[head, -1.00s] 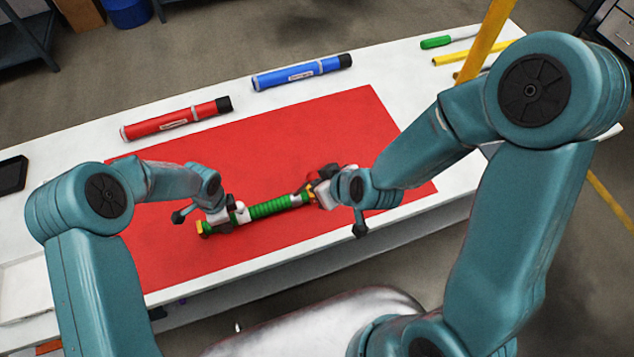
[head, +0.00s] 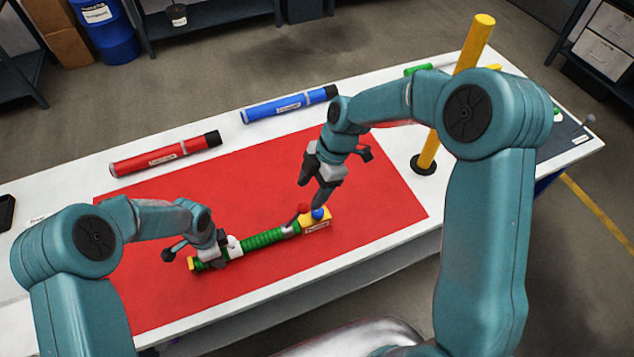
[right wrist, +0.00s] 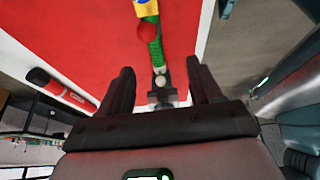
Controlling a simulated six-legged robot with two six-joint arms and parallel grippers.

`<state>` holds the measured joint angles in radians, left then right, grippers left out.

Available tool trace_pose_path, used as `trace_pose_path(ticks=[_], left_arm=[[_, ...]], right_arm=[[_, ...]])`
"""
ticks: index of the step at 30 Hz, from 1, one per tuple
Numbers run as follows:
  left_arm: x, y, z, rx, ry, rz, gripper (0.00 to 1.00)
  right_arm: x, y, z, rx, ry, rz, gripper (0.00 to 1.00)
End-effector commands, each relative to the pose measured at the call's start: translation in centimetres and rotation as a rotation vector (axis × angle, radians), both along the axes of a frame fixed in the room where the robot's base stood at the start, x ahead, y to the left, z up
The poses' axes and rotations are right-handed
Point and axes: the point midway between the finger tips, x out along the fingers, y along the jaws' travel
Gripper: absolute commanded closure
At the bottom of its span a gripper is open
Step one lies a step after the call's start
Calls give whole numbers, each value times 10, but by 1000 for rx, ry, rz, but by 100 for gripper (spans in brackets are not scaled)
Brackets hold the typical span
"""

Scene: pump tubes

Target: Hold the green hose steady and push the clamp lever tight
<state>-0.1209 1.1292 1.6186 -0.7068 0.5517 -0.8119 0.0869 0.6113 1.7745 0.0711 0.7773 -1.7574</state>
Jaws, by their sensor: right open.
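The green hose (head: 265,239) lies on the red mat, with a white collar (head: 234,246) near its left end. At its right end is a yellow clamp block (head: 316,222) with a red ball (head: 303,208) and a blue ball (head: 321,214); which one belongs to the lever is unclear. My left gripper (head: 222,244) is at the hose's left end; its fingertips are hidden. My right gripper (head: 312,193) points down just above the block, open. In the right wrist view its open fingers (right wrist: 163,88) are empty, with the hose (right wrist: 154,48) and red ball (right wrist: 147,32) beyond them.
A red tube (head: 165,156) and a blue tube (head: 288,104) lie along the table's back side. A yellow post (head: 455,95) stands at the right, behind my right arm. The red mat (head: 250,170) is clear behind the hose.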

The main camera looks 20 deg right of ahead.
Motion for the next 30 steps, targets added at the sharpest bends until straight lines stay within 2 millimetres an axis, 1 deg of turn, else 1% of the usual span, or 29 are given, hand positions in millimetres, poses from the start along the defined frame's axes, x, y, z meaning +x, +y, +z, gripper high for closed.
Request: trace_pose_path(ticks=[1, 3, 8, 11, 22, 27, 30], left_arm=[[0, 0, 0, -1, -1, 0, 100], [0, 0, 0, -1, -1, 0, 100], [0, 0, 0, 0, -1, 0, 100], [0, 0, 0, 0, -1, 0, 100], [0, 0, 0, 0, -1, 0, 100], [0, 0, 0, 0, -1, 0, 100], [0, 0, 0, 0, -1, 0, 100]], right_arm=[[11, -8, -2, -3, -8, -19, 36], [18, -14, -6, -5, -15, -38, 36], [14, -17, -20, -3, 8, -50, 36], [14, -12, -30, -2, 8, -51, 36], [14, 11, -84, -3, 8, -50, 36], [14, 18, -99, -3, 6, -51, 36], [14, 20, -104, -3, 5, -51, 36]])
